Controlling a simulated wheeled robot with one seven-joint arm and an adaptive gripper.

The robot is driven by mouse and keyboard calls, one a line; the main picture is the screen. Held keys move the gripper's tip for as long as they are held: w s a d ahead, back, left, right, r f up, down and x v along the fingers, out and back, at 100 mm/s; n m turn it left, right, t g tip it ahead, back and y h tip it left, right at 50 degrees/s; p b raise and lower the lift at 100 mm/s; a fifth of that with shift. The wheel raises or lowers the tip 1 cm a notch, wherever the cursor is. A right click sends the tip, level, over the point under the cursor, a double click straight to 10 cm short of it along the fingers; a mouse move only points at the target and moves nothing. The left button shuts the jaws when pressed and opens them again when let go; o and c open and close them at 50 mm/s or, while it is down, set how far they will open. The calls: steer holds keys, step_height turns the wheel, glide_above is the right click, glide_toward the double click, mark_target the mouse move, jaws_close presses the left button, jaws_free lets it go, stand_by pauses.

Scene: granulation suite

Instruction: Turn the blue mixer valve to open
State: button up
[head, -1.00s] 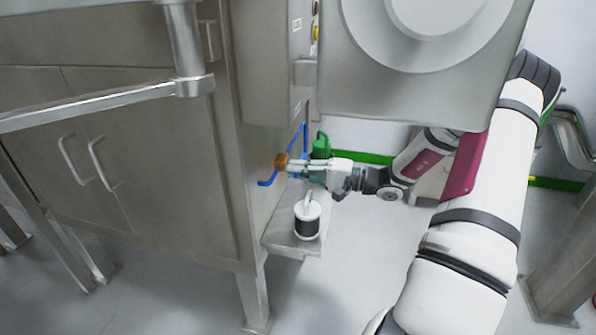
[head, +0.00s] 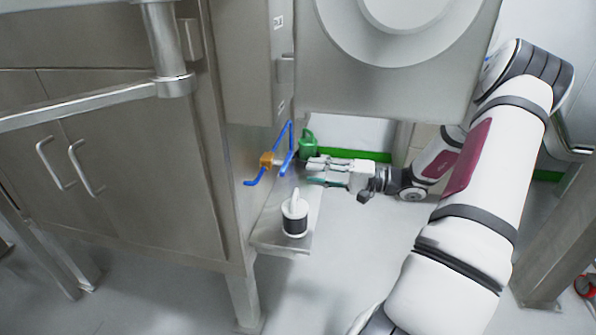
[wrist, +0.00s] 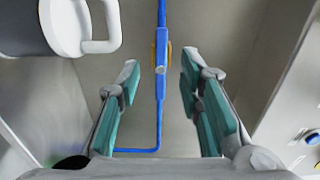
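The blue valve handle (head: 287,163) is at an orange fitting (head: 267,160) on the steel cabinet's side, with thin blue bars running from it. In the wrist view the blue handle (wrist: 160,75) runs upright in the picture, in front of the orange part (wrist: 153,55). My gripper (head: 309,172) is to the right of the valve, apart from it. In the wrist view my gripper (wrist: 160,68) is open and empty. Its teal-padded fingers are either side of the handle in the picture, and the handle lies beyond them. I cannot tell whether the valve is open.
A white canister with a black band (head: 294,224) stands on a small steel shelf (head: 272,238) below the valve. A green container (head: 307,146) stands behind, close to my fingertips. A large steel housing (head: 390,90) hangs above. The floor in front is clear.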

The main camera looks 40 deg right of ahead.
steer(key=shift+v, duration=1.55)
